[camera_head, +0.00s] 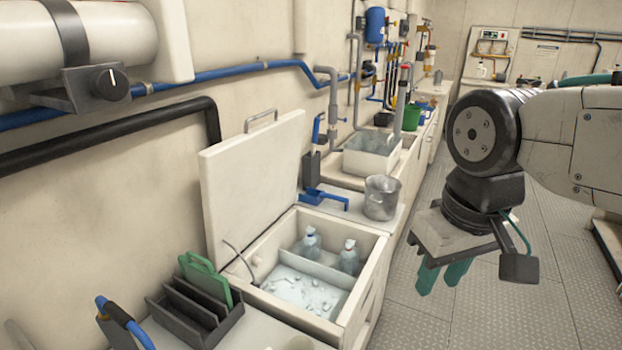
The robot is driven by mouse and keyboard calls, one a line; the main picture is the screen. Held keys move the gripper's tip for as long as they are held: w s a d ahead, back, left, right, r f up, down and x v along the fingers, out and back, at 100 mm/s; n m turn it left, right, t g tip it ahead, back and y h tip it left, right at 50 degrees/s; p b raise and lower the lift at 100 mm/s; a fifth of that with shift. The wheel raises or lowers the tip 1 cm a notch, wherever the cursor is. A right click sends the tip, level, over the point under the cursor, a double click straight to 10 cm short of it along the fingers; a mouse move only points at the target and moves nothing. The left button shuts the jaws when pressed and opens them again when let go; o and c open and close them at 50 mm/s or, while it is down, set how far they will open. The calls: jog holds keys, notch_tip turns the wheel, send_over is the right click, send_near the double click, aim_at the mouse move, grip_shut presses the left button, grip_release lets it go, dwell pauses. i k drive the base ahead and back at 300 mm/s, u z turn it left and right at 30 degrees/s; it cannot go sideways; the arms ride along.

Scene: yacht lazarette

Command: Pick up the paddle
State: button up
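No object shows that I can name as the paddle for certain. A green flat board with a handle slot (207,277) stands upright in a dark slotted rack (190,318) at the lower left. A blue flat-handled tool (325,198) lies on the counter behind the open bin, beside a metal pot. My gripper (443,279) hangs at the right over the floor, its teal fingers pointing down with a small gap between them. It is empty and well apart from the rack and the counter.
An open cold bin (361,292) holds ice and two bottles; its lid (253,196) stands raised against the wall. The metal pot (382,198) and a grey tub (372,158) sit farther along. Blue-handled fittings (124,321) stick up at lower left. The grey floor (540,300) is clear.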

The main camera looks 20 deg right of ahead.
aim_at(317, 119)
jog(key=z, duration=0.5)
jog(key=k, duration=1.2)
jog(key=z, duration=1.15)
jog(key=i, duration=2.6)
jog(key=u, duration=0.45)
jog(key=i, duration=0.9)
jog(key=u, duration=1.6)
jog(key=i, duration=0.8)
jog(key=u, duration=0.75)
